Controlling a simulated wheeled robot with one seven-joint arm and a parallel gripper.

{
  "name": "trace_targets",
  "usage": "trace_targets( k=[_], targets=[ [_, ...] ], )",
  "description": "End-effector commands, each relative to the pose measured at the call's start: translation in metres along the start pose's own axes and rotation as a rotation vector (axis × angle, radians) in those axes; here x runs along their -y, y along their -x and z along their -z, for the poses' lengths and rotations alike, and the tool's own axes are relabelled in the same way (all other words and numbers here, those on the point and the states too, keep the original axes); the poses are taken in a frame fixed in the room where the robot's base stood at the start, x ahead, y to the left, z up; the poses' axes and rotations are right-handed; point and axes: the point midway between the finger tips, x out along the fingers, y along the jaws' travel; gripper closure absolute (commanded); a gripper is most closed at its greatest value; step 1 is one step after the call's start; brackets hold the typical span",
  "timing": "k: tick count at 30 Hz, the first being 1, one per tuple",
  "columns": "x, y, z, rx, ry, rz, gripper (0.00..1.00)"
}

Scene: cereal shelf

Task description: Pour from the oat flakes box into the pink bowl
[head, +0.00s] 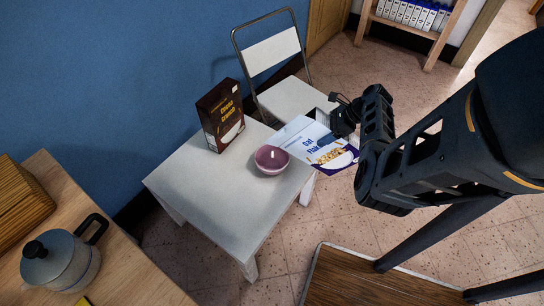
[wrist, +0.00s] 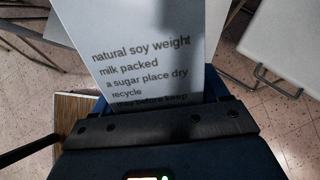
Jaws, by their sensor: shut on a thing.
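The oat flakes box (head: 313,141), white with blue lettering, a flake picture and a purple end, is held beside the right edge of the small white table, its printed front facing up toward the head camera. My gripper (head: 337,121) is shut on it from the right; the fingertips are partly hidden in the head view. In the wrist view a white printed side of the box (wrist: 140,45) rises from between the jaws (wrist: 160,122). The pink bowl (head: 271,160) stands upright on the table, just left of the box. A small pale spot shows in the bowl; I cannot tell what it is.
A brown cereal box (head: 221,115) stands at the table's back. A white chair (head: 288,98) is behind the table (head: 213,187). A moka pot (head: 62,260) stands on a wooden counter (head: 128,268) at lower left. The table's front left part is clear.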

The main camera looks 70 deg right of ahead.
Motion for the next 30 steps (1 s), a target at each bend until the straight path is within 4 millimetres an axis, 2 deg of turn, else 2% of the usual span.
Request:
trace_targets(
  k=[30],
  targets=[
    [0.001,-0.011,-0.002,-0.112,0.001,0.001,0.76]
  ],
)
